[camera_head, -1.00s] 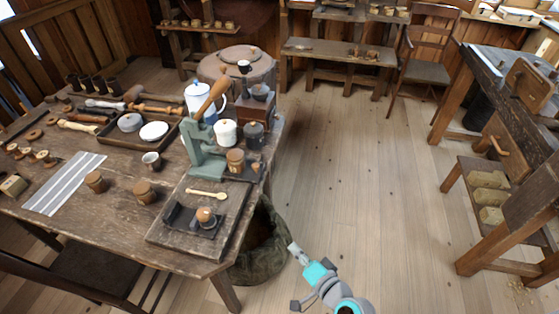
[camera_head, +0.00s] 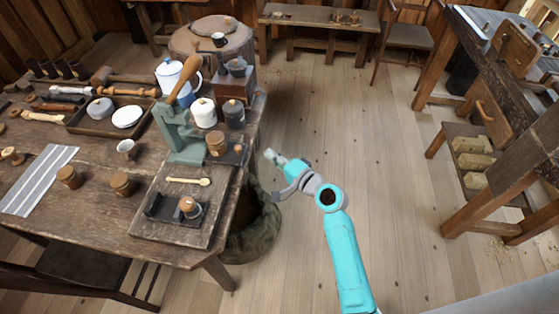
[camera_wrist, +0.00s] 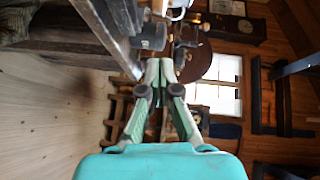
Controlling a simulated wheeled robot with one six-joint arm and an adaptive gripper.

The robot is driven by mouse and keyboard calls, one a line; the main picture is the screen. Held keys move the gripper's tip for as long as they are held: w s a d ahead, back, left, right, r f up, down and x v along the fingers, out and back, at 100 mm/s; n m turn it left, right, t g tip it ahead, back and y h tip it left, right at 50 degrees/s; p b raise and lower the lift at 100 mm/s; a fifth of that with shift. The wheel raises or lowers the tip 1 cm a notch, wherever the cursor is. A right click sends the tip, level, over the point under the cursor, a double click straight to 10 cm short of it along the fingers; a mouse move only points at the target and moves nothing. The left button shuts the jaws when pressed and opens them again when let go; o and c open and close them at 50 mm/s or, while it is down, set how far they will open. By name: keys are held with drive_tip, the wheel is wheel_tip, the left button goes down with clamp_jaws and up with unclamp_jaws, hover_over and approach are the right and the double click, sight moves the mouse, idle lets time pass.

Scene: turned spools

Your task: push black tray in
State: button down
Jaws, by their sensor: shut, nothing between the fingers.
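A low black tray (camera_head: 158,209) lies on a dark wooden board (camera_head: 165,233) at the table's front right corner. A small brown-topped piece (camera_head: 188,207) sits in its right end. Another flat dark plate (camera_head: 236,158) shows at the foot of the green press (camera_head: 182,150), with a brown lidded jar (camera_head: 216,143) beside it. My gripper (camera_head: 268,154) is just right of the table's right edge in the picture, apart from both trays. In the wrist view my gripper (camera_wrist: 165,66) is shut and empty. I cannot clearly make out either tray there.
A white pot (camera_head: 203,112) and a dark pot (camera_head: 234,114) stand near the right edge. Floor to the right is open up to the workbench (camera_head: 500,110).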

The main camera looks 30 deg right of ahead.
sight(223, 149)
drive_tip(key=w+a+f, duration=0.1)
drive_tip(key=w+a, duration=0.4)
drive_tip(key=w, duration=0.1)
idle(0.3)
drive_tip(key=w+a, duration=0.1)
drive_tip(key=a, duration=0.1)
drive_tip(key=w+a, duration=0.2)
drive_tip(key=a, duration=0.1)
drive_tip(key=w+a, duration=0.2)
drive_tip(key=shift+w+a, duration=0.15)
drive_tip(key=shift+a, duration=0.05)
drive_tip(key=shift+w+a, duration=0.15)
drive_tip(key=shift+a, duration=0.1)
drive_tip(key=shift+r, duration=0.1)
